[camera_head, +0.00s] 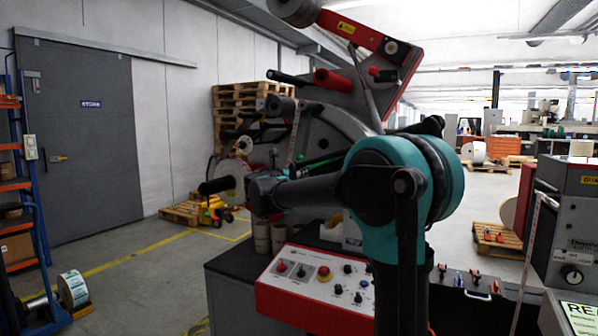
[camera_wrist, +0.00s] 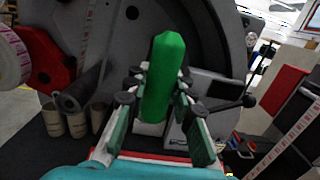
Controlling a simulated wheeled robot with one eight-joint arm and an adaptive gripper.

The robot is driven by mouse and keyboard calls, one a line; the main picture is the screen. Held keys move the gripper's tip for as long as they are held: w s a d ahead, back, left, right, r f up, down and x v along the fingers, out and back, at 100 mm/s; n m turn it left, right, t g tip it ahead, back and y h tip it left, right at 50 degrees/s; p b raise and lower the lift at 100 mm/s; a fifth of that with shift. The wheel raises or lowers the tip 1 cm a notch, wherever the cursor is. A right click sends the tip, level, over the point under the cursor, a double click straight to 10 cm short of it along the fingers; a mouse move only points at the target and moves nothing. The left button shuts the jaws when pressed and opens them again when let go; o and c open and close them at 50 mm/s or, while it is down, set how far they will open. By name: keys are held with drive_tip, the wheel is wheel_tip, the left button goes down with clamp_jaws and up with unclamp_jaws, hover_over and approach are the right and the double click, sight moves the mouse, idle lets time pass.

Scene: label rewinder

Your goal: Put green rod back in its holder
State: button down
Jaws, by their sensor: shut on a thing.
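The green rod (camera_wrist: 165,75) is in the middle of the wrist view, with its faceted end toward the top of the picture. My gripper (camera_wrist: 161,88) is shut on it, with a finger on each side. In the head view my arm covers much of the middle. A thin green strip (camera_head: 318,162) shows behind my arm, but I cannot tell whether it is the rod. I cannot make out the rod's holder in either view.
The rewinder's large grey disc (camera_wrist: 197,30) stands close behind the rod. Several cardboard cores (camera_wrist: 76,121) stand at left on the dark bench. A control panel (camera_head: 312,284) is below my arm. A black-knobbed lever (camera_wrist: 248,101) is at right of the gripper.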

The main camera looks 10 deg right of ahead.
drive_tip(key=shift+w+d+f, duration=0.1)
drive_tip(key=shift+f, duration=0.15)
idle(0.4)
drive_tip(key=shift+f, duration=0.35)
drive_tip(key=shift+f, duration=0.45)
idle(0.3)
drive_tip(key=c, duration=1.2)
unclamp_jaws()
